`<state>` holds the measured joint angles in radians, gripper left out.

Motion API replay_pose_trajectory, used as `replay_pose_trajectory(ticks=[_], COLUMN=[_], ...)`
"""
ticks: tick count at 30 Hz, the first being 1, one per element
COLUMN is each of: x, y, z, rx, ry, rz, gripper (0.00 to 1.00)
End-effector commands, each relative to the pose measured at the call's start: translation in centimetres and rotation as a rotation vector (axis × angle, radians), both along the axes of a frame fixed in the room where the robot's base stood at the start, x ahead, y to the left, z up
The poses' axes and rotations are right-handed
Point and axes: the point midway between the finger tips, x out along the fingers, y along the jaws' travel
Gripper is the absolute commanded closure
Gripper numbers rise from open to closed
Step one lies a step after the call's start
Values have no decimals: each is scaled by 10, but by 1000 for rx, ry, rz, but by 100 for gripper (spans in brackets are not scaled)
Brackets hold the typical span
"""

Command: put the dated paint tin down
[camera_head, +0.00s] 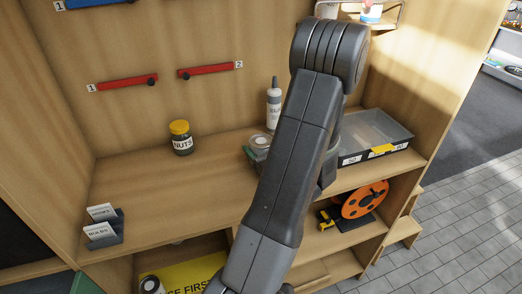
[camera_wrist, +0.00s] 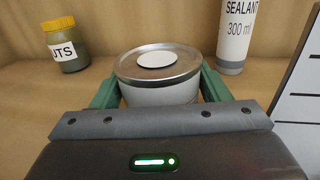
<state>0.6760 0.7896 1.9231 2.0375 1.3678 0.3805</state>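A paint tin with a metal lid, a white round label on top and a pale side (camera_wrist: 157,64) sits between the green fingers of my gripper (camera_wrist: 158,88) in the wrist view. The fingers press against its left and right sides. In the head view the tin (camera_head: 260,140) shows beside my forearm, over the workbench top (camera_head: 185,185), with part of my gripper (camera_head: 256,155) below its lid. I cannot tell whether its base touches the bench. No date is readable on it. A yellow area marked "USE FIRST" (camera_head: 195,272) lies on the lower shelf, partly hidden by my arm.
A nuts jar (camera_head: 181,138) stands left of the tin and a sealant bottle (camera_head: 273,108) behind it. A clear-topped bin (camera_head: 372,135) is at right. A card holder (camera_head: 105,230) stands front left. Another round container (camera_head: 151,285) is at the yellow area's left. An orange reel (camera_head: 364,200) sits lower right.

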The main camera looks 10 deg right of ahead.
Motion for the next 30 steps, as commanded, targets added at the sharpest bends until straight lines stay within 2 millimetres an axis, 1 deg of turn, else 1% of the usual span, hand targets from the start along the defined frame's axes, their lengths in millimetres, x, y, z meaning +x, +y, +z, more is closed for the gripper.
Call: replay_pose_trajectory(ticks=[1, 6, 13, 17, 23, 30], x=[0, 0, 0, 0, 0, 0], y=[0, 0, 0, 0, 0, 0], z=[0, 1, 1, 5, 19, 47], rx=[0, -1, -1, -1, -3, -3], ry=[0, -1, -1, -3, -4, -5], rz=[0, 0, 0, 0, 0, 1], gripper=[42, 74, 74, 74, 74, 74])
